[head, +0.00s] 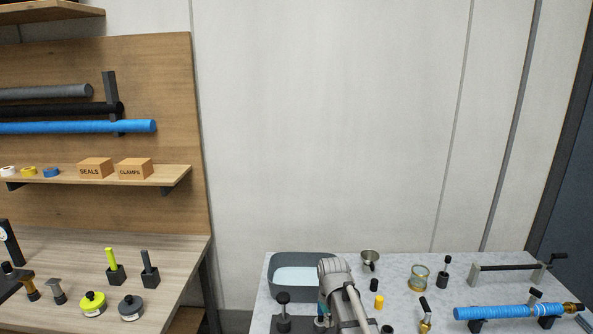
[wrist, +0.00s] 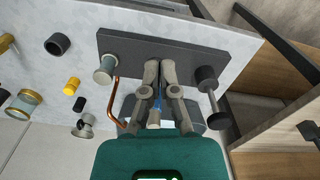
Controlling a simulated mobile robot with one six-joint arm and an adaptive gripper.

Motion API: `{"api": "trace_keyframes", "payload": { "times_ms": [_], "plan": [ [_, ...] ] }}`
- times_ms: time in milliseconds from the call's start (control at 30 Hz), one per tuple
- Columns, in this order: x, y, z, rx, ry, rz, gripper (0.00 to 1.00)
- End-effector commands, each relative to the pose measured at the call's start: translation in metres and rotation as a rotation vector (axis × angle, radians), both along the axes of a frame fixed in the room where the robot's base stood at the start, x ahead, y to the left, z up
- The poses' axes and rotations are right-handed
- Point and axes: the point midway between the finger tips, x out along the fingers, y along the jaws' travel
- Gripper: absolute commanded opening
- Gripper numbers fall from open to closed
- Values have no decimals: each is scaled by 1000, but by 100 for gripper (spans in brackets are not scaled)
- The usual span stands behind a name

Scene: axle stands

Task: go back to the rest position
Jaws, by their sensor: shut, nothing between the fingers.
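My gripper (wrist: 160,68) shows in the wrist view with its two grey fingers together and nothing held between them. Its tips are over a dark grey slab (wrist: 218,47) on the pale worktop; I cannot tell whether they touch it. Something blue shows behind the fingers. In the head view my grey arm rises at the bottom centre, in front of a grey tub (head: 262,280), and the gripper's fingers cannot be made out there.
Near the fingers are a black knobbed post (wrist: 207,84), a pale capped cylinder (wrist: 105,70) and a bent copper rod (wrist: 114,95). A glass jar (head: 419,278), a metal cup (head: 370,259) and a blue pipe (head: 495,312) stand right of the arm. The wall above is clear.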

Motion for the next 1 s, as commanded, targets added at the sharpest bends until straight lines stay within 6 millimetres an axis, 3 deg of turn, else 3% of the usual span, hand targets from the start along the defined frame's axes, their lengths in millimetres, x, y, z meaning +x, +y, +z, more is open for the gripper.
{"api": "trace_keyframes", "payload": {
  "times_ms": [33, 100, 333, 500, 1000],
  "plan": [
    [-29, -16, -13, 0, 0, -34, 0],
    [-53, -33, -20, 0, 0, -79, 0],
    [-109, -68, -37, 0, 0, -185, 0],
    [-123, -76, -40, 0, 0, -215, 0],
    [-122, -76, -39, 0, 0, -215, 0]
  ]
}}
